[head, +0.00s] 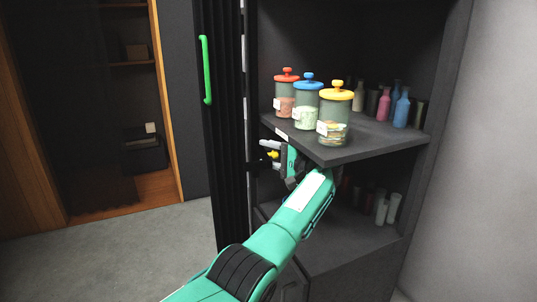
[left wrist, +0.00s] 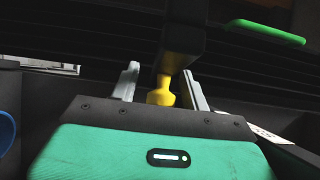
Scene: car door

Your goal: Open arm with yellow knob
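The yellow knob (head: 273,155) shows small at the inner edge of the black door, below the cabinet's upper shelf. In the left wrist view the yellow knob (left wrist: 162,94) hangs on a yellow stem below a dark bar (left wrist: 185,35), which seems to be the arm. My left gripper (head: 266,155) reaches up to the knob from the right. Its two grey fingers (left wrist: 161,84) stand apart, one on each side of the knob, with a gap visible on both sides. The right gripper is not in view.
Jars with red, blue and yellow lids (head: 307,108) stand on the upper shelf (head: 365,148), just above my left gripper. Several bottles (head: 402,108) stand behind them. The black door has a green handle (head: 206,70). Open floor (head: 130,245) lies to the left.

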